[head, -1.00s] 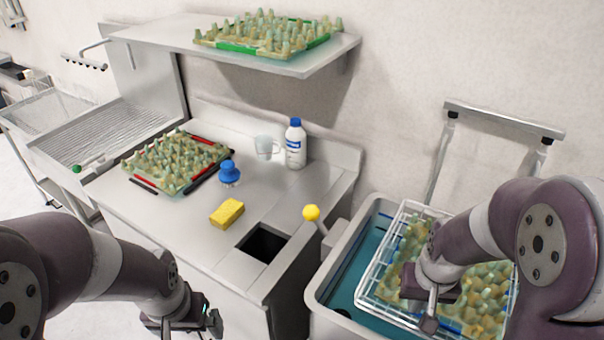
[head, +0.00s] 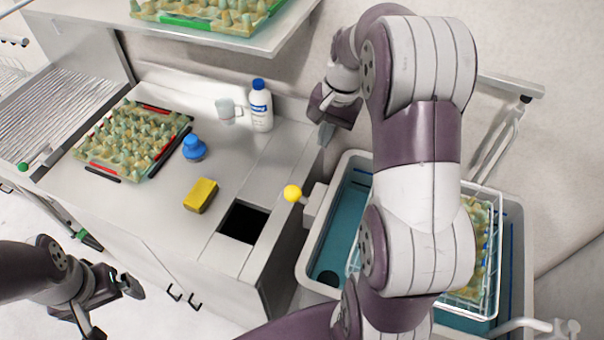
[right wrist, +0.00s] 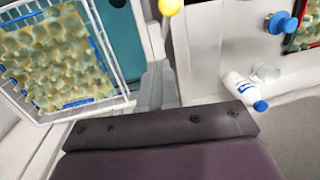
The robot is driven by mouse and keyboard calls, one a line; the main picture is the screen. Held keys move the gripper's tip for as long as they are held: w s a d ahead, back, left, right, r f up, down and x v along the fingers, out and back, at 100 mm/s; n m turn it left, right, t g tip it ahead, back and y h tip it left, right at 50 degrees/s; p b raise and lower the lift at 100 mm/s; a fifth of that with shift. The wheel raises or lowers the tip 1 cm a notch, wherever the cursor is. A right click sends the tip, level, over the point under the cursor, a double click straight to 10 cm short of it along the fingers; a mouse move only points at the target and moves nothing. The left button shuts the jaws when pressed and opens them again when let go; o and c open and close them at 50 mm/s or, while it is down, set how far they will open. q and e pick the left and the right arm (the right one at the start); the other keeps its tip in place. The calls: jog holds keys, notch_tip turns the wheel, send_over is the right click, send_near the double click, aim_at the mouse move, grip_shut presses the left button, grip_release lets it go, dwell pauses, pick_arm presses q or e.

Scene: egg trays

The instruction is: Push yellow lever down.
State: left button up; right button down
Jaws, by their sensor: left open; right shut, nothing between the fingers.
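The yellow lever (head: 292,193) is a yellow ball knob on a grey mount at the left rim of the basin, beside the counter edge. It also shows at the top of the right wrist view (right wrist: 170,6). My right gripper (head: 326,134) is shut and empty, raised above the back right of the counter, behind the knob and apart from it. My left gripper (head: 130,284) is open and empty, low in front of the counter at the lower left.
A grey basin (head: 303,268) with teal inside holds a white wire basket (head: 497,215) with an egg tray, partly hidden by my right arm. On the counter (head: 150,205) are a yellow sponge (head: 201,195), a blue-capped bottle (head: 261,108), a mug (head: 226,110) and another egg tray (head: 185,130).

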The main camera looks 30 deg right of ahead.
jog(key=a+f, duration=0.4)
jog(key=f, duration=0.7)
jog(key=shift+w+a+f, duration=0.15)
jog(key=shift+a+f, duration=0.25)
jog(key=shift+w+f, duration=0.1)
